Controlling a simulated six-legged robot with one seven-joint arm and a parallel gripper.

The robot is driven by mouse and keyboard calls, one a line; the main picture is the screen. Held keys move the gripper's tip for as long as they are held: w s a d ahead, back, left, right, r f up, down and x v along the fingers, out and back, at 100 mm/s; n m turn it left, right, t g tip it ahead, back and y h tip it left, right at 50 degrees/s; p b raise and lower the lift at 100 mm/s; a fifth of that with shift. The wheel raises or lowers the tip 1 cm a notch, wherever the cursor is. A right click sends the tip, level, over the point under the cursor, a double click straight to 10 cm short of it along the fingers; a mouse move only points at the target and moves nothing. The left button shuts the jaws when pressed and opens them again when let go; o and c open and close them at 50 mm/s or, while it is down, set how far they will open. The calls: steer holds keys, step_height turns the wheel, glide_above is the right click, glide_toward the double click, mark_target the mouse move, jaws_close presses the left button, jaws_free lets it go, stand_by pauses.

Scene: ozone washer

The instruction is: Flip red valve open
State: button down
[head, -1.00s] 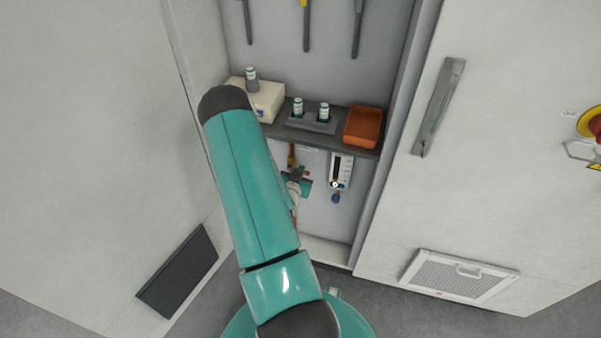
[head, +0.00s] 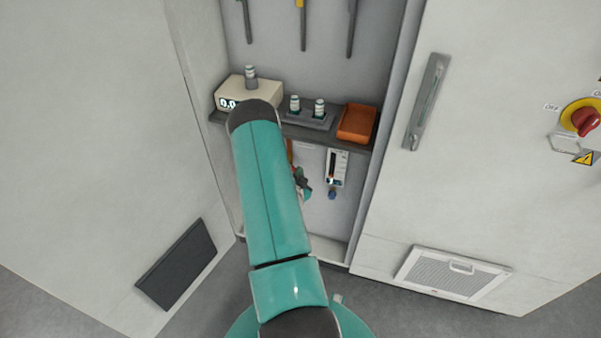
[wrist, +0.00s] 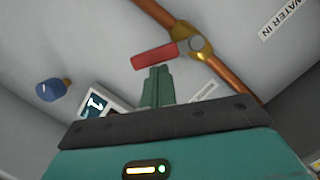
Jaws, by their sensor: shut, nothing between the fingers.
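The red valve handle (wrist: 154,56) shows in the wrist view, reaching left from a brass valve body (wrist: 192,47) on a copper pipe. The handle points roughly crosswise to the pipe. My gripper (wrist: 159,72) is shut and empty, its fingertips just below the middle of the handle in the picture. I cannot tell whether they touch it. In the head view my arm covers most of the valve area, and only a bit of my gripper (head: 302,184) shows past the arm.
A "WATER IN" label (wrist: 281,16) is beside the copper pipe (wrist: 228,74). A blue knob (wrist: 50,90) is at left. Above, a shelf carries a white device (head: 238,92), a holder with small bottles (head: 308,120) and an orange tray (head: 356,123). Cabinet walls close in both sides.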

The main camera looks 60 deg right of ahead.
steer(key=w+f+m, duration=0.1)
steer(key=m, duration=0.1)
steer(key=w+f+m+t+h, duration=0.1)
steer(key=m, duration=0.2)
steer(key=f+m+t, duration=0.1)
steer(key=f+m, duration=0.1)
steer(key=m, duration=0.1)
steer(key=shift+w+a, duration=0.2)
steer(key=shift+w, duration=0.2)
steer(key=shift+f, duration=0.1)
steer(key=shift+s, duration=0.1)
stand_by(0.6)
